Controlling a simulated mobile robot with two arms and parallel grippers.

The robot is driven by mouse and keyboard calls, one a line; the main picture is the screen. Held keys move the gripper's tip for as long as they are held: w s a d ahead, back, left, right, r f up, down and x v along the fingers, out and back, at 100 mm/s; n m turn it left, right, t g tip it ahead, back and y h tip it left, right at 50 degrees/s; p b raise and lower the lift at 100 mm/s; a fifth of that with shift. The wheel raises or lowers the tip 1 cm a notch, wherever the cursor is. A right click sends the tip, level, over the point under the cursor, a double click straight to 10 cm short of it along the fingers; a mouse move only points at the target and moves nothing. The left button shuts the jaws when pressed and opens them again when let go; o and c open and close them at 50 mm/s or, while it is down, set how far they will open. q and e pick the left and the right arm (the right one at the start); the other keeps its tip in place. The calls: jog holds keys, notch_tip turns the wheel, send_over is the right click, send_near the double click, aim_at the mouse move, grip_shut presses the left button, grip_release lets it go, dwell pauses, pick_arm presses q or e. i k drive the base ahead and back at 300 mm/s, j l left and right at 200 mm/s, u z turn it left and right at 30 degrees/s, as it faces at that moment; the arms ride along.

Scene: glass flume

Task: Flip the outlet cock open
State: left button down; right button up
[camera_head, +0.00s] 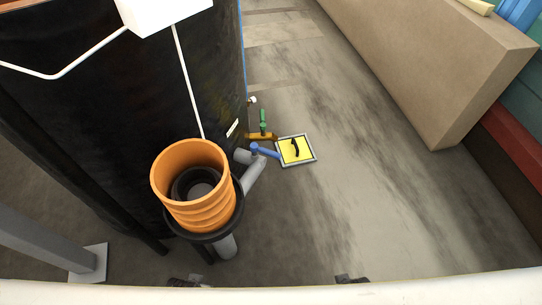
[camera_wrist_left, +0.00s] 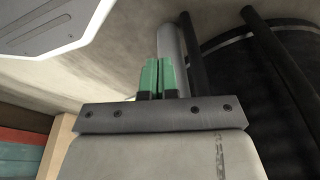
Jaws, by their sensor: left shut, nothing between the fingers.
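A brass cock (camera_head: 262,136) with an upright green handle (camera_head: 263,118) sticks out low from the side of a black tank (camera_head: 130,90) in the head view. Just below it, a blue lever (camera_head: 265,151) sits on a grey pipe fitting and points right, toward a yellow plate with a black curved mark (camera_head: 296,150). I cannot tell which of the two is the outlet cock. My left gripper (camera_wrist_left: 162,78) shows only in the left wrist view, its green fingers shut and empty. A grey pipe stands beyond the fingers there. My right gripper is not in view.
An orange ribbed pipe section (camera_head: 191,158) stands at the tank's front in a black ring. A grey post with a foot plate (camera_head: 88,262) is at the lower left. A large beige block (camera_head: 430,60) is at the right.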

aim_at(254, 148)
jog(key=i+l, duration=0.15)
jog(key=l, duration=0.15)
jog(key=i+l, duration=0.35)
jog(key=l, duration=0.25)
jog(key=i+l, duration=0.35)
jog(key=i, duration=0.05)
